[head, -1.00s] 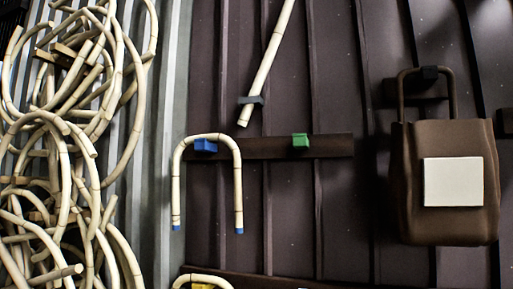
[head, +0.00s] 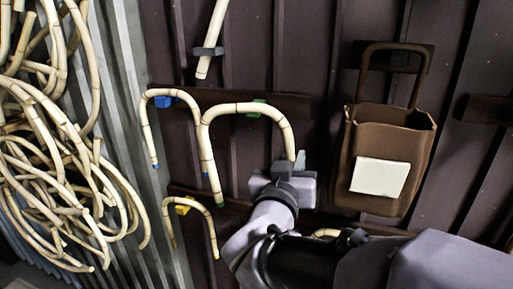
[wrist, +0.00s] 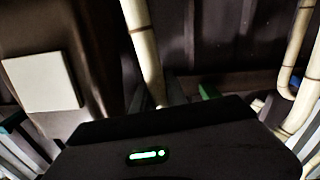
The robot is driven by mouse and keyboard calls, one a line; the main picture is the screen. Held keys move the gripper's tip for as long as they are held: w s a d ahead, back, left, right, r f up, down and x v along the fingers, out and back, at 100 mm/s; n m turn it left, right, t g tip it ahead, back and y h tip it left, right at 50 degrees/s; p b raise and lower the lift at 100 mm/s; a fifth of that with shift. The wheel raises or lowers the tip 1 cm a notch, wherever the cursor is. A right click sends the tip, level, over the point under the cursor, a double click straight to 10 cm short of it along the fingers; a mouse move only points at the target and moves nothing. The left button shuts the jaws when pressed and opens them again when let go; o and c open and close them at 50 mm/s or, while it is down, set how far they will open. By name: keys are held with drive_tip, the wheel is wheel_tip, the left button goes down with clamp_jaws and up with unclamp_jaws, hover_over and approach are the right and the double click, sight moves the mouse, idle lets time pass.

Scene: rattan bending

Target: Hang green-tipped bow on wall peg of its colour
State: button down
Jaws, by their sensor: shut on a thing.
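The green-tipped bow (head: 246,108) is a pale, jointed upside-down U in front of the wall, to the right of the blue-tipped bow. One green tip shows at the foot of its left leg. My gripper (head: 290,172) is shut on its right leg, low down; a pale rod (wrist: 146,50) runs up from my gripper in the wrist view. The green peg (head: 259,101) shows just behind and above the bow's top bar. I cannot tell whether the bar touches the peg. A green patch (wrist: 208,91) also shows beyond my gripper in the wrist view.
A blue-tipped bow (head: 150,125) hangs on the blue peg (head: 165,101), close to the held bow's left side. A smaller bow (head: 209,225) hangs at the yellow peg (head: 183,209) below. A brown bag (head: 390,135) hangs on the right. Tangled rods (head: 60,150) fill the left.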

sight(301, 136)
drive_tip(key=shift+r, duration=0.4)
drive_tip(key=shift+w+d+f, duration=0.2)
drive_tip(key=shift+w, duration=0.6)
drive_tip(key=x, duration=0.8)
drive_tip(key=shift+d+f, duration=0.1)
drive_tip(key=shift+f, duration=0.2)
drive_tip(key=shift+w+d+f+b, duration=0.2)
drive_tip(key=shift+w+f+b, duration=0.3)
drive_tip(key=shift+w+b, duration=0.05)
drive_tip(key=c, duration=1.3)
unclamp_jaws()
drive_tip(key=shift+o, duration=0.2)
drive_tip(key=shift+s+a, duration=0.1)
drive_tip(key=b+v, duration=0.1)
drive_tip(key=v, duration=1.6)
